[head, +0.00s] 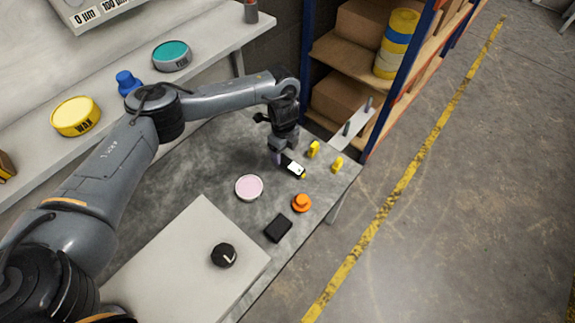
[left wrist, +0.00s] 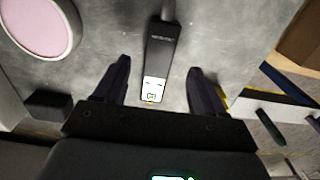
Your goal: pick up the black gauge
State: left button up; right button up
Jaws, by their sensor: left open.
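The black gauge (head: 293,168), a slim dark device with a white display and a yellow end, is on the grey worktable (head: 200,170) under my left gripper (head: 281,158). In the left wrist view the gauge (left wrist: 157,62) lies between the two dark fingers of my left gripper (left wrist: 158,70). The fingers are open, with a visible gap on each side of the gauge. Whether the fingertips are down at the gauge's height is hard to tell. My right gripper is not in view.
Near the gauge are a pink-topped round tin (head: 249,187), an orange knobbed object (head: 302,203), a black block (head: 278,229) and two yellow pieces (head: 314,149). A black knob-like object (head: 224,255) sits on a pale raised board (head: 180,270). Shelving (head: 345,55) stands behind.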

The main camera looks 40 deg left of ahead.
aim_at(284, 160)
pick_arm(q)
notch_tip(284, 160, down, 4)
jog(key=shift+s+d+f+b, duration=0.1)
jog(key=shift+f+b, duration=0.15)
jog(key=shift+b, duration=0.9)
jog(key=shift+r, duration=0.1)
jog(key=shift+c, duration=1.1)
jog(key=c, duration=1)
jog(key=shift+r, duration=0.1)
